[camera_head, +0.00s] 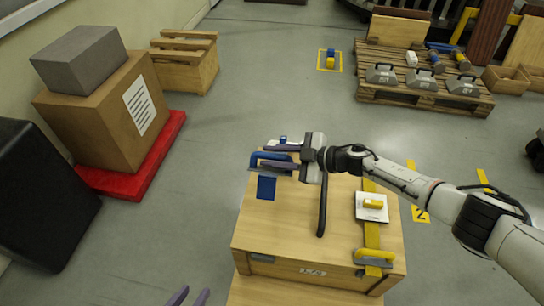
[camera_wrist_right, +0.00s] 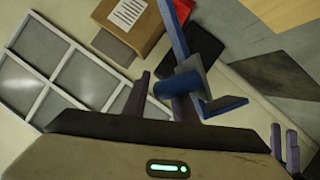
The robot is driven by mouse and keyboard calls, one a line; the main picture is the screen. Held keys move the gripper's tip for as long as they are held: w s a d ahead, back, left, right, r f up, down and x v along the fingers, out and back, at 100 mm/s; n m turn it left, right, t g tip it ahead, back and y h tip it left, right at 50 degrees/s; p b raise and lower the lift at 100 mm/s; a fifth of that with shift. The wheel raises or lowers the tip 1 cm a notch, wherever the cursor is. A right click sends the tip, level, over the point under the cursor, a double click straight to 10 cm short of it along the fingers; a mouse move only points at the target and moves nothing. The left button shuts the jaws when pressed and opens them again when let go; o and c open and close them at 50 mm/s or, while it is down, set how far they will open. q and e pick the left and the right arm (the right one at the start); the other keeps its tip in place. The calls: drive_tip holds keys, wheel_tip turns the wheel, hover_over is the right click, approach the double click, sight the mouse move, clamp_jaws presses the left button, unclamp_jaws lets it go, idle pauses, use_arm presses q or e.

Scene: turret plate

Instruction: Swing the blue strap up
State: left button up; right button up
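The blue strap (camera_head: 266,188) is at the left of the wooden crate's top, with a blue handle (camera_head: 256,157) and a grey plate at its far end. In the right wrist view the blue handle (camera_wrist_right: 176,85) shows close in front of my fingers, with a blue bar running up from it. My right gripper (camera_head: 280,157) reaches in from the right, its purple fingers apart on either side of the handle; contact is unclear.
The crate (camera_head: 290,225) also bears a black bar (camera_head: 322,205), a white plate (camera_head: 371,207) with a yellow block, and a yellow strap with a yellow handle (camera_head: 375,256). Boxes on a red base (camera_head: 165,155) stand left. A pallet (camera_head: 425,95) stands far right.

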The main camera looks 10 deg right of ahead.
drive_tip(key=shift+s, duration=0.1)
drive_tip(key=shift+s+d+r, duration=0.1)
drive_tip(key=shift+d+r, duration=0.05)
drive_tip(key=shift+d, duration=0.15)
drive_tip(key=p+v, duration=0.2)
drive_tip(key=v, duration=0.7)
drive_tip(key=shift+d, duration=0.15)
drive_tip(key=shift+s+r, duration=0.15)
drive_tip(key=shift+c, duration=0.3)
